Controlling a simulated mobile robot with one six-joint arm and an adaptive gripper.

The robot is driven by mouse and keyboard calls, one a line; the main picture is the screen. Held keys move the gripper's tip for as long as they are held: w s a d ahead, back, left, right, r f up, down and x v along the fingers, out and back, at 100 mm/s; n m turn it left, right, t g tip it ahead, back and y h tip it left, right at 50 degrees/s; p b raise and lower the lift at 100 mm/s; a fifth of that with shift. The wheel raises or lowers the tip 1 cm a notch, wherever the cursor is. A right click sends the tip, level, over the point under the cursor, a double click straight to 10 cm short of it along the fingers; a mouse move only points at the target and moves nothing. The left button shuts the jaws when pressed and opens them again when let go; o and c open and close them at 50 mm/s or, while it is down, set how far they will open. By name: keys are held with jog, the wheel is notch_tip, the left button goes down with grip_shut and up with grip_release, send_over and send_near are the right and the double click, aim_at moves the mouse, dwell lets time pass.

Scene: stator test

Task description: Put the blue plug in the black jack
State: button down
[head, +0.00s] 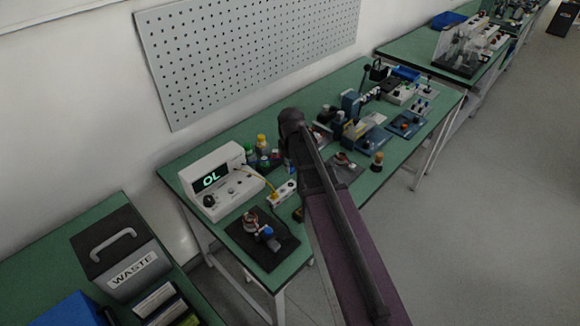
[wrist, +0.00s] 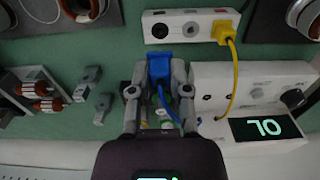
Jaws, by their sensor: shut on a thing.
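In the wrist view my gripper (wrist: 160,72) is shut on the blue plug (wrist: 160,60), with a finger on each side. A blue cable runs back from the plug between the fingers. The white jack strip (wrist: 172,14) lies just beyond the plug in that view. The black jack (wrist: 160,30) is almost straight ahead of the plug, with a gap between them. In the head view the strip (head: 285,192) shows, but my arm largely hides my gripper.
The white meter (head: 222,183) reads OL and stands left of the strip in the head view. Bottles (head: 262,146) stand behind it. A dark mat (head: 262,242) with a stator lies in front. Grey clips (wrist: 93,75) are left of my gripper in the wrist view.

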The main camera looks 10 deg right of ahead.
jog(key=shift+f, duration=0.15)
jog(key=shift+f+b, duration=1.9)
jog(key=shift+b, duration=0.1)
jog(key=shift+f+b, duration=1.2)
dwell(1.4)
jog(key=c, duration=0.5)
grip_release()
jog(key=shift+r, duration=0.2)
